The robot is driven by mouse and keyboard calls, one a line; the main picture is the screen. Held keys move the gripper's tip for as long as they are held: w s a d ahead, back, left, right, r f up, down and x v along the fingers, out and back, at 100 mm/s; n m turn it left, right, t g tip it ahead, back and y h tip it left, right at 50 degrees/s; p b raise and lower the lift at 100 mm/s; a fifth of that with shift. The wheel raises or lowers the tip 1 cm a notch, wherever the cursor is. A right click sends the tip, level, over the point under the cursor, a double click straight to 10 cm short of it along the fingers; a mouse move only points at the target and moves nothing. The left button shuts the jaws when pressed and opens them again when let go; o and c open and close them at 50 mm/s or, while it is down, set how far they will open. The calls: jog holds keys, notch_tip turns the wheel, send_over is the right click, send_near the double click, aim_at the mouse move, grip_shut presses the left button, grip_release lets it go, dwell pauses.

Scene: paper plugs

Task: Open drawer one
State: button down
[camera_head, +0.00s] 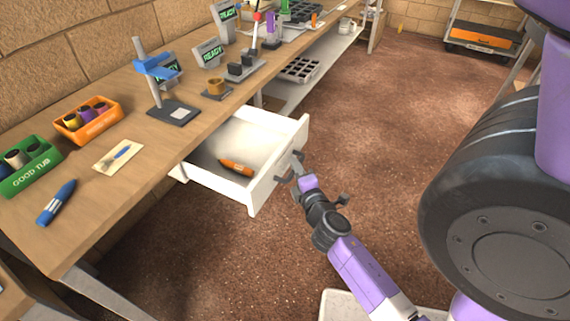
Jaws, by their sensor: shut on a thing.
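A white drawer (260,192) under the workbench is pulled well out. An orange marker-like object (236,168) lies on its floor, and the rest of the visible floor is bare. My gripper (291,172) is at the outer side of the drawer's front panel. It is shut on the drawer's handle (297,158), which is small and partly hidden by the fingers. My purple arm reaches up to it from the lower right.
The wooden workbench (120,190) holds a green tub (28,172), an orange tub (88,128), a blue marker (57,203) and a stand with a blue clamp (158,68). Brown floor (390,130) is clear right of the drawer. A cart (482,38) stands far right.

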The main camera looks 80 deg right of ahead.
jog(key=shift+s+a, duration=0.2)
jog(key=shift+s, duration=0.35)
jog(key=c, duration=1.4)
grip_release()
jog(key=b+v, duration=0.2)
jog(key=v, duration=0.5)
jog(key=shift+s+a, duration=0.2)
jog(key=shift+a, duration=0.15)
